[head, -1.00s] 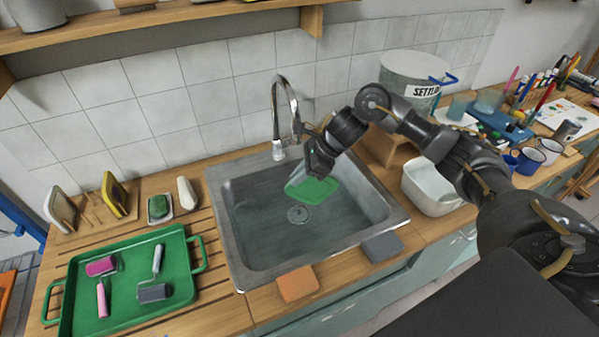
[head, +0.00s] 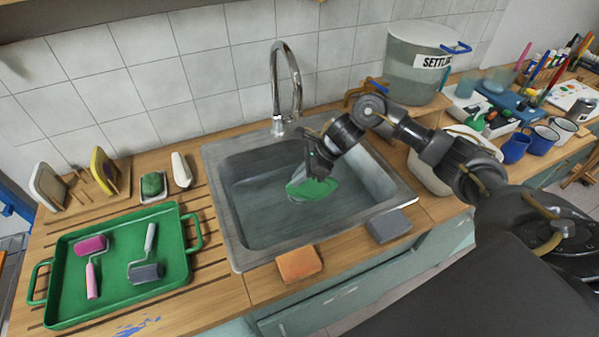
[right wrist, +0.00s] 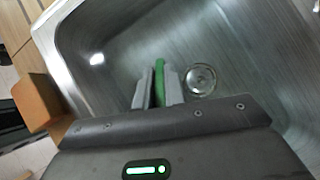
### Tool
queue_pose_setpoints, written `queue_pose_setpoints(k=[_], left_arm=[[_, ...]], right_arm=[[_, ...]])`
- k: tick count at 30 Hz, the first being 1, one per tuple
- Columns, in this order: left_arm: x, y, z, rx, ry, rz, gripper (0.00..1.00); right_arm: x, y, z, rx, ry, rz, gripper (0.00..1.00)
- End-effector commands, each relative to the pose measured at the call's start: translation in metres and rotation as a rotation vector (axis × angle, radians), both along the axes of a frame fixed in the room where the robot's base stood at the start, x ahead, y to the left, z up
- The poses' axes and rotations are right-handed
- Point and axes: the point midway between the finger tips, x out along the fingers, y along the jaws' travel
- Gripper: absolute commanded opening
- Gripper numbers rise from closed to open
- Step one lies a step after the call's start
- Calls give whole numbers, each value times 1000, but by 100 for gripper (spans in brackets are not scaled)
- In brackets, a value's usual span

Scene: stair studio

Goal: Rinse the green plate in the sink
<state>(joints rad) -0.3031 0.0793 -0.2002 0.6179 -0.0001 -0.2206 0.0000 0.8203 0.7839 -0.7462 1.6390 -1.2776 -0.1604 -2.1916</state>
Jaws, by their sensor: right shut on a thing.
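The green plate (head: 314,189) is inside the metal sink (head: 236,228), a little right of the basin's middle. My right gripper (head: 318,172) is shut on it and reaches down into the basin from the right. In the right wrist view the plate (right wrist: 159,82) shows edge-on as a thin green strip between the two fingers (right wrist: 158,88), beside the round drain (right wrist: 201,79). The chrome faucet (head: 285,80) stands behind the basin. I cannot tell whether water runs or whether the plate touches the bottom. My left gripper is not in view.
A green tray (head: 118,306) with two rollers lies left of the sink. An orange sponge (head: 298,263) and a grey sponge (head: 389,225) lie on the front edge. A white tub (head: 428,176) and a settling bucket (head: 412,80) stand to the right. A plate rack (head: 85,190) is at left.

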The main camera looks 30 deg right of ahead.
Motion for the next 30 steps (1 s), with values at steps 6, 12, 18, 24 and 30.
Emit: queue_pose_setpoints(k=[6,12,18,24,30], left_arm=[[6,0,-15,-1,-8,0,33],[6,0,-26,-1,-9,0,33],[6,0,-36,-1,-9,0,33],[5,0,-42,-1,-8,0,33],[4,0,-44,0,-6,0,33]], right_arm=[[0,1,-27,1,0,1,0],[0,1,-48,2,2,0,0],[0,0,-67,2,-1,0,0],[0,0,-80,1,0,0,0],[0,0,-85,1,0,1,0]])
